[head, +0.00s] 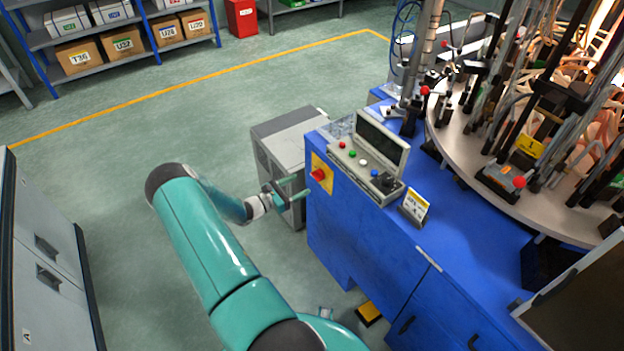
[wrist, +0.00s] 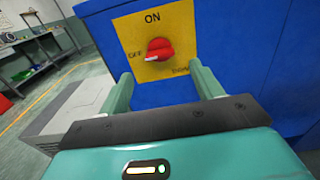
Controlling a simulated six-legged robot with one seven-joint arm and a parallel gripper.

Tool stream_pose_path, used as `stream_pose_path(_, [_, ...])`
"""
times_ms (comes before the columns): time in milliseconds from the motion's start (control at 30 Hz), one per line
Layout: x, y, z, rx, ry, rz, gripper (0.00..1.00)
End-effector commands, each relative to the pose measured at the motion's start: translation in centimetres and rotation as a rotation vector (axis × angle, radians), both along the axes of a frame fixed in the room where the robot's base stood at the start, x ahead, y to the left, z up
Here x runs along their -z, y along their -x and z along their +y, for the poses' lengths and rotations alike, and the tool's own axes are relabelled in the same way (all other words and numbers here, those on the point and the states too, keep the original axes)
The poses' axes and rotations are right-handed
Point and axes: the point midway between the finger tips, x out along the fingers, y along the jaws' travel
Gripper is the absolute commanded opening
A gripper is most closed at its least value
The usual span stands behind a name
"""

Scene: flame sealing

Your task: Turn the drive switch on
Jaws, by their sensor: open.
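The drive switch is a red rotary knob (wrist: 160,49) on a yellow plate (wrist: 180,22) marked ON at the top and OFF at the left. The lower right label is partly hidden by a finger. The knob's white mark points to the lower left, near OFF. In the head view the red knob (head: 318,174) sits on the end face of the blue machine (head: 350,225). My gripper (head: 297,188) is open and empty in front of the plate. In the wrist view its two green fingers (wrist: 162,82) stand apart, below and on either side of the knob, without visible contact.
A control panel (head: 367,170) with colored buttons and a screen sits above the switch. A grey cabinet (head: 290,135) stands on the floor behind my gripper. A round table with tubing (head: 470,170) is at the right.

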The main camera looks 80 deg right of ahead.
Motion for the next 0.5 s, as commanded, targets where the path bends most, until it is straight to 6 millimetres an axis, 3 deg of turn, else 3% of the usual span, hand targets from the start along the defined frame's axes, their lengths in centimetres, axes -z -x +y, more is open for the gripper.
stream_pose_path(233, [0.0, 3.2, -3.5, 0.002, 0.000, 0.000, 0.65])
stream_pose_path(500, [0.0, 4.4, -5.1, -0.001, -0.001, -0.001, 0.65])
